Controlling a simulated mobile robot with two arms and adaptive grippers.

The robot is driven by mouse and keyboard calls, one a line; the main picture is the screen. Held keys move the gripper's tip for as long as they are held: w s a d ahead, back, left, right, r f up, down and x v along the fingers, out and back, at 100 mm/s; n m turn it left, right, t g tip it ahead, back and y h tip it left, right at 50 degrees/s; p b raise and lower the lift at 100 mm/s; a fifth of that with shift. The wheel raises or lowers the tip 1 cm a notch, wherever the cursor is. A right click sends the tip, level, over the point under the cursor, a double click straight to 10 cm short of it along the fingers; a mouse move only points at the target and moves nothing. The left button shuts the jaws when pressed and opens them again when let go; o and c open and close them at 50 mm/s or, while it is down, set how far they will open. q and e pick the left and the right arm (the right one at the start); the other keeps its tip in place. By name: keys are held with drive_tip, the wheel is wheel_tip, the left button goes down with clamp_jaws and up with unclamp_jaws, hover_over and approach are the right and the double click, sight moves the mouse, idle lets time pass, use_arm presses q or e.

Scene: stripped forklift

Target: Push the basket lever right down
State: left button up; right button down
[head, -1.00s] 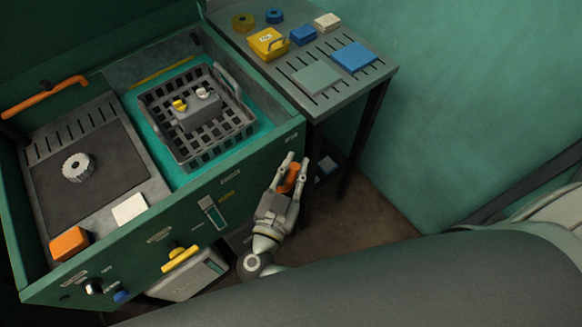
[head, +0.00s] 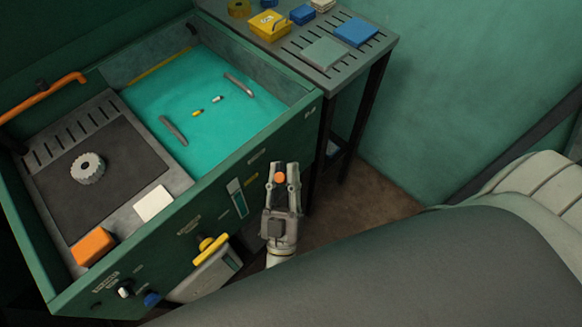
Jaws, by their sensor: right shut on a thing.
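The basket lever's orange grip (head: 280,178) shows as a round end between the fingertips of my right gripper (head: 279,174), which is shut on it. The lever is beside the front panel of the green machine (head: 246,163); its shaft is hidden. The basket is under the teal liquid (head: 195,90). Only its two grey handles (head: 238,84) stick out, and the grid is hidden. A yellow tip (head: 197,112) and a white tip (head: 218,99) of the part in the basket also break the surface. My left gripper is not in view.
A grey slotted side table (head: 330,75) at the back right bears a yellow box (head: 269,25), blue blocks and a pale green pad (head: 324,53). A toothed wheel (head: 87,168) and an orange block (head: 93,246) are on the machine's left. A yellow handle (head: 210,248) sticks out of the front.

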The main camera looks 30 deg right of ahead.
drive_tip(key=shift+s+a+f+n+t, duration=0.2)
drive_tip(key=shift+s+f+n+t, duration=0.1)
drive_tip(key=shift+f, duration=0.2)
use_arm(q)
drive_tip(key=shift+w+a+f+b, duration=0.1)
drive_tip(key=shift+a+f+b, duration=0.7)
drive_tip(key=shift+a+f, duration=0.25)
use_arm(e)
drive_tip(key=shift+s+a+f+n+t+y, duration=0.15)
drive_tip(key=shift+a+n+t+y, duration=0.1)
drive_tip(key=shift+n+t+y, duration=0.15)
drive_tip(key=shift+s+a+f+n+t+y, duration=0.1)
drive_tip(key=shift+a+n+t+y, duration=0.2)
drive_tip(key=shift+n+t, duration=0.2)
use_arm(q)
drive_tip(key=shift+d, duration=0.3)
use_arm(e)
drive_tip(key=c, duration=1.7)
unclamp_jaws()
drive_tip(key=o, duration=0.4)
drive_tip(key=shift+s+a+r, duration=0.15)
drive_tip(key=shift+r, duration=0.2)
drive_tip(key=r, duration=0.8)
drive_tip(key=shift+w+r, duration=0.2)
drive_tip(key=shift+r, duration=0.15)
drive_tip(key=shift+s+r, duration=0.1)
drive_tip(key=shift+r, duration=0.45)
